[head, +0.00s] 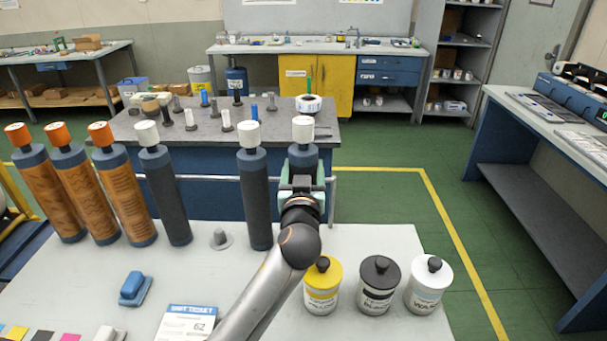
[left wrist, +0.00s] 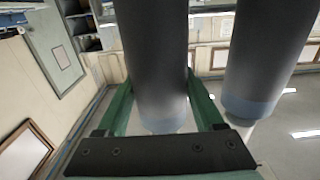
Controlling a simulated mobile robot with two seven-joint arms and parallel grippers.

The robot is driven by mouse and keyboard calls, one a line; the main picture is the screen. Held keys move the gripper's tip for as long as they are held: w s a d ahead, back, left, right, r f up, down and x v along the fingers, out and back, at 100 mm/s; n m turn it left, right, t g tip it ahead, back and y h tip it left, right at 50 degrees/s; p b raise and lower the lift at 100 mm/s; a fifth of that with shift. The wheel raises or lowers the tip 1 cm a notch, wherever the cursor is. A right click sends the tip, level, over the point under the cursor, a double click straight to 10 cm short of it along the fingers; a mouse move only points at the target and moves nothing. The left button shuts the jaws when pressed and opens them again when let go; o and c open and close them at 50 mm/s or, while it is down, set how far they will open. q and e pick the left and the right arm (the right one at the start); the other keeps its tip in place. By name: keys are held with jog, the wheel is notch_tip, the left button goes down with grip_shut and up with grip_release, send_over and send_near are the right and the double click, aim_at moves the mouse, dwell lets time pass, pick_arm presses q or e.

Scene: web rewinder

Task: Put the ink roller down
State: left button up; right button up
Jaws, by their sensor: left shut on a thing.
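My left gripper (head: 301,183) is shut on an ink roller (head: 303,157) with a white end cap and blue collar. The roller is upright at the right end of the roller row; the gripper and arm hide its lower part, so I cannot tell whether it touches the table. In the left wrist view the dark roller (left wrist: 155,50) lies between the green fingers (left wrist: 160,95). A dark roller (head: 254,200) stands just left of it, also showing in the left wrist view (left wrist: 262,60). My right gripper is not in view.
Another dark roller (head: 165,195) and several orange-capped rollers (head: 122,195) stand at left. A blue block (head: 134,288) and a card (head: 187,322) lie in front.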

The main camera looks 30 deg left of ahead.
pick_arm(q)
jog(key=shift+f, duration=0.45)
jog(key=o, duration=1.5)
jog(key=shift+f, duration=0.1)
jog(key=shift+o, duration=0.2)
